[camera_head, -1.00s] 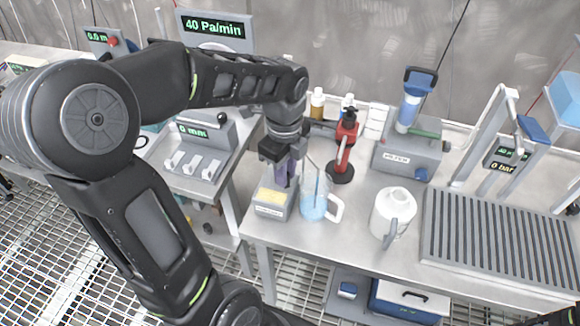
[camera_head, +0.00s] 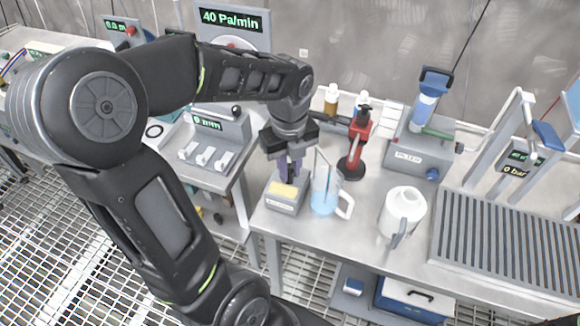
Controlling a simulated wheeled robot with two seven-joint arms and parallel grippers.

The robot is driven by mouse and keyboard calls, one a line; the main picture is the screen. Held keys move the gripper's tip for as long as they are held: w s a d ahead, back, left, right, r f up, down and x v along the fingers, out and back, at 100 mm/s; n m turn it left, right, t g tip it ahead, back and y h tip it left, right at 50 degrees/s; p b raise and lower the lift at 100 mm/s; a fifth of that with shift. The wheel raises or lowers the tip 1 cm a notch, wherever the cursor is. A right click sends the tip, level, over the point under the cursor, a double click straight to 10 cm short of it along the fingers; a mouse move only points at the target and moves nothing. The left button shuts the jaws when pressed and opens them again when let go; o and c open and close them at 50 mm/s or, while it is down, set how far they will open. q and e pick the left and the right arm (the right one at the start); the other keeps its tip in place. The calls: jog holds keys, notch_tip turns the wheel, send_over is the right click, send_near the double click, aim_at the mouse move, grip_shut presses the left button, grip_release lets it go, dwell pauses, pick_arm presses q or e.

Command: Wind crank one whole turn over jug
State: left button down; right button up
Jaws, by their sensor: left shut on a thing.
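A clear jug (camera_head: 326,193) with blue liquid and a handle on its right stands upright on the steel bench; a thin rod leans in it. Behind it is a red stand (camera_head: 360,130) on a round dark base, with a dark bar reaching left behind my wrist. My left gripper (camera_head: 290,167) points down just left of the jug's rim, above a small grey box with a yellow top (camera_head: 284,193). Its jaws are shut on what seems to be the crank's handle, mostly hidden by the fingers. My right gripper is not in view.
A white jug (camera_head: 403,211) stands right of the blue-liquid jug. A filter unit (camera_head: 418,148) and bottles (camera_head: 332,99) stand behind. A ribbed grey drainer (camera_head: 505,242) covers the bench's right part. A switch box (camera_head: 215,140) is at left. The bench's front middle is clear.

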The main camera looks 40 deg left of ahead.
pick_arm(q)
jog(key=c, duration=1.3)
grip_release()
notch_tip(320, 180, up, 8)
jog(key=shift+f, duration=0.1)
